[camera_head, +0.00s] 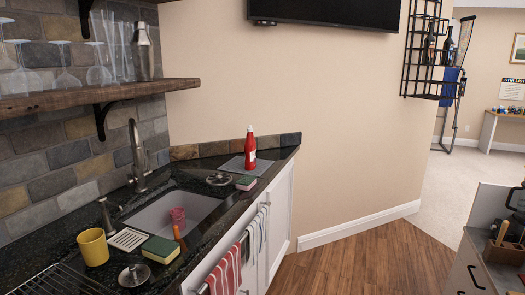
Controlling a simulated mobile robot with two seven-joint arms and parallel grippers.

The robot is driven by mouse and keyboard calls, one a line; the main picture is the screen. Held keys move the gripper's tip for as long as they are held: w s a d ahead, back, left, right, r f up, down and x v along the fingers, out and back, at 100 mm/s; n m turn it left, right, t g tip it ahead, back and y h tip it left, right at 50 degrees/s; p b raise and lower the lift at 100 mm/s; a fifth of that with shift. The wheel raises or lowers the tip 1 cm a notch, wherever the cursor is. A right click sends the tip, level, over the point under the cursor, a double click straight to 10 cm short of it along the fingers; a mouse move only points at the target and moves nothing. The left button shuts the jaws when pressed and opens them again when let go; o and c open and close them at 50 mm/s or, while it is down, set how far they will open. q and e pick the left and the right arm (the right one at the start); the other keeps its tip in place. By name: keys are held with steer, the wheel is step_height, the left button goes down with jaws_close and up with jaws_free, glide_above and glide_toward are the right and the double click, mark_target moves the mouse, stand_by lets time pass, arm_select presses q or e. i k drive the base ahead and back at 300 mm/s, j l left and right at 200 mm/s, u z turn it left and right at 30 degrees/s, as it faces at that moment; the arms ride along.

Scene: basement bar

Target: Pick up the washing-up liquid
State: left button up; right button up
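A red bottle (250,149) with a pale label and a narrow top stands upright on a grey mat (236,165), near the far end of the dark counter. It is the only thing here that looks like a bottle of washing-up liquid; its label is too small to read. Nothing touches it from the sides. Neither of my grippers shows in the head view.
A sponge (246,183) and a round metal strainer (219,179) lie near the mat. A yellow mug (93,247) and another sponge (160,250) stand nearer. A shelf (120,93) overhangs the left. The wooden floor (365,260) is clear.

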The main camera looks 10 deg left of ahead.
mark_target(250, 145)
steer(key=i+l, duration=0.8)
steer(key=l, duration=0.15)
steer(key=i+l, duration=0.2)
steer(key=i, duration=0.2)
steer(key=i+l, duration=0.25)
steer(key=i, duration=0.15)
steer(key=i+l, duration=0.2)
steer(key=i, duration=0.2)
